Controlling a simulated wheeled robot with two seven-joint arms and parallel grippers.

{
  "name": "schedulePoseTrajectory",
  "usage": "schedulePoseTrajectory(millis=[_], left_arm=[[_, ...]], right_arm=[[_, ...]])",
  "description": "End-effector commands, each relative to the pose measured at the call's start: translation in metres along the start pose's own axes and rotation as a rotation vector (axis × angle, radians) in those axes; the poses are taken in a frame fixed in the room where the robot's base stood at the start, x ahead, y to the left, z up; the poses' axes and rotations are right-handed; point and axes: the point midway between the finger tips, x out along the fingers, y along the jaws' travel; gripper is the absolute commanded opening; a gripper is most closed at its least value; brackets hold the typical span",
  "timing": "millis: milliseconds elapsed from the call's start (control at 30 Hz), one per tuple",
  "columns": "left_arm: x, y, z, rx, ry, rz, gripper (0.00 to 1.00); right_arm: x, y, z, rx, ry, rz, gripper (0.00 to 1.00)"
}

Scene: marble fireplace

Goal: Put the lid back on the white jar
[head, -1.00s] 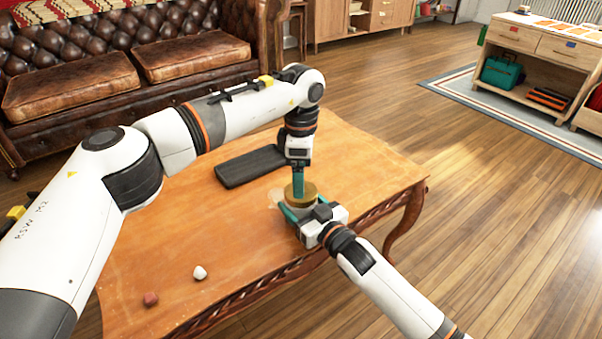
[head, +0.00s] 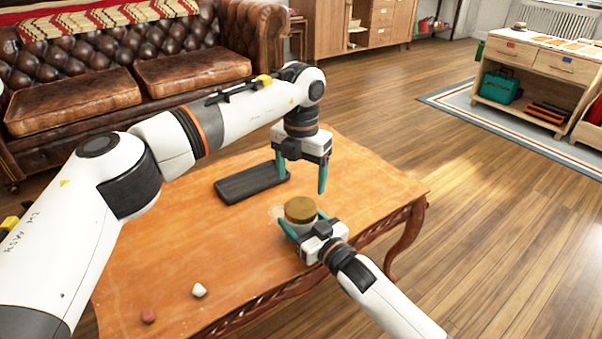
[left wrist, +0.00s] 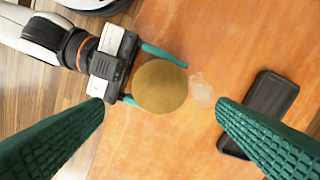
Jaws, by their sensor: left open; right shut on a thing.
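The round golden-brown lid (head: 300,208) sits level on top of the white jar (head: 302,226). In the left wrist view the lid (left wrist: 160,87) hides the jar beneath it. My right gripper (head: 304,222) is shut around the jar, one finger on each side below the lid. My left gripper (head: 301,180) is open and empty above and slightly behind the lid, apart from it. In the left wrist view its two green fingers (left wrist: 160,106) stand wide apart, with the lid between and below them.
A dark tray (head: 236,190) lies on the wooden table (head: 180,240) behind the jar. A pale translucent thing (head: 275,213) is beside the jar; I cannot tell what it is. A white lump (head: 199,290) and a reddish lump (head: 148,316) lie near the front edge.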

Motion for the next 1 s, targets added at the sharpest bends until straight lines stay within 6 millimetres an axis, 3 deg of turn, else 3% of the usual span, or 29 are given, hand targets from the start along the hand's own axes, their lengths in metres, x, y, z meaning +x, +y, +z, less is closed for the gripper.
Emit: schedulePoseTrajectory(millis=[367,800,1000], left_arm=[[0.004,0.000,0.000,0.000,-0.001,0.000,0.80],[0.065,0.000,0.000,0.001,-0.001,0.002,0.80],[0.079,0.000,0.000,0.001,0.001,0.001,0.80]], right_arm=[[0.000,0.000,0.000,0.001,0.000,0.000,0.06],[0.000,0.000,0.000,0.000,0.000,0.000,0.06],[0.000,0.000,0.000,0.000,0.000,0.000,0.06]])
